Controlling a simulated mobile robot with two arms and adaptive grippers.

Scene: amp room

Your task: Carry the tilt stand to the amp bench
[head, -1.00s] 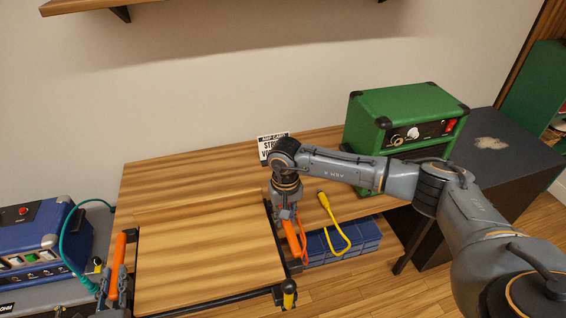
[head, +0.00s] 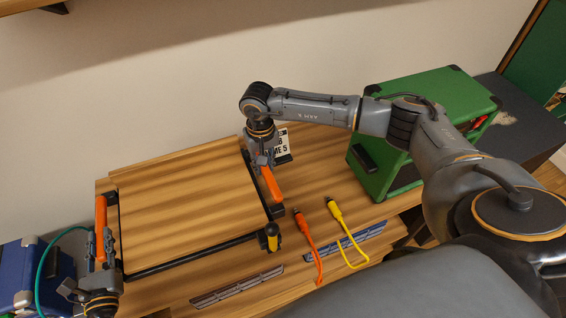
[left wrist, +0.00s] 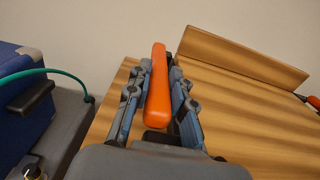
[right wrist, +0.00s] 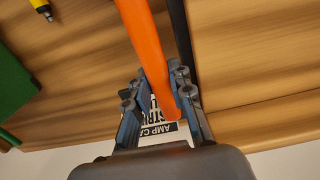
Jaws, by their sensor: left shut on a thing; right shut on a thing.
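The tilt stand (head: 185,205) is a wooden panel in a black frame with an orange handle on each side. It is over the wooden amp bench (head: 310,190); I cannot tell whether it touches the top. My left gripper (head: 101,245) is shut on the left orange handle (left wrist: 158,85). My right gripper (head: 262,165) is shut on the right orange handle (right wrist: 145,45). A yellow-and-black knob (head: 270,238) sits at the stand's near right corner.
A green amp (head: 425,115) stands at the right. Orange (head: 308,240) and yellow (head: 340,225) cables lie right of the stand. A white sign (head: 283,142) is partly hidden behind my right gripper. A blue amp (head: 30,275) is at lower left.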

